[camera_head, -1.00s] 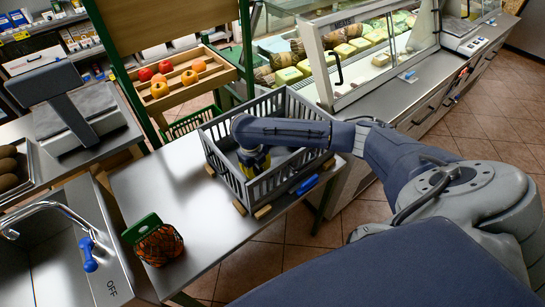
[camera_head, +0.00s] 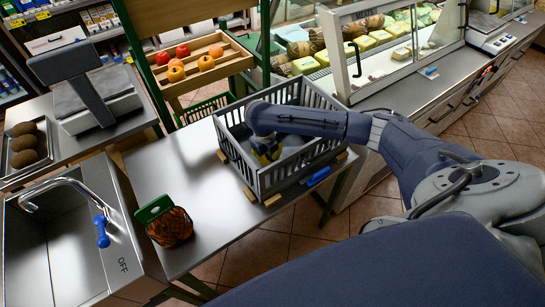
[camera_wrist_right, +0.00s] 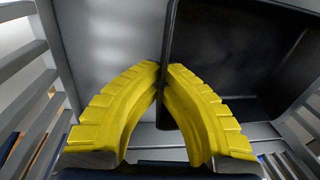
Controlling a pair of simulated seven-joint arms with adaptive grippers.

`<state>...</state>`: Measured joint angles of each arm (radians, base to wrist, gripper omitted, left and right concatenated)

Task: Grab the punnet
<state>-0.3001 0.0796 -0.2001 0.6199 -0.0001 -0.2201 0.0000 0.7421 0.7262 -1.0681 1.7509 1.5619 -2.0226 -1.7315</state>
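The punnet (camera_wrist_right: 235,50) is black and shallow, and shows at the upper right of the right wrist view inside a grey slatted crate. My right gripper (camera_head: 268,156) reaches down into this crate (camera_head: 264,184) in the head view. In the right wrist view, the yellow fingers of my right gripper (camera_wrist_right: 163,78) come together at their tips with the punnet's thin dark wall between them. I cannot make out the punnet clearly in the head view, where my arm covers part of the crate. My left gripper is not in view.
A net bag of orange fruit (camera_head: 172,228) with a green top lies on the steel table (camera_head: 205,190). A sink (camera_head: 75,245) is at left, a scale (camera_head: 95,95) behind it. A glass cheese counter (camera_head: 375,60) stands behind right. The table's middle is clear.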

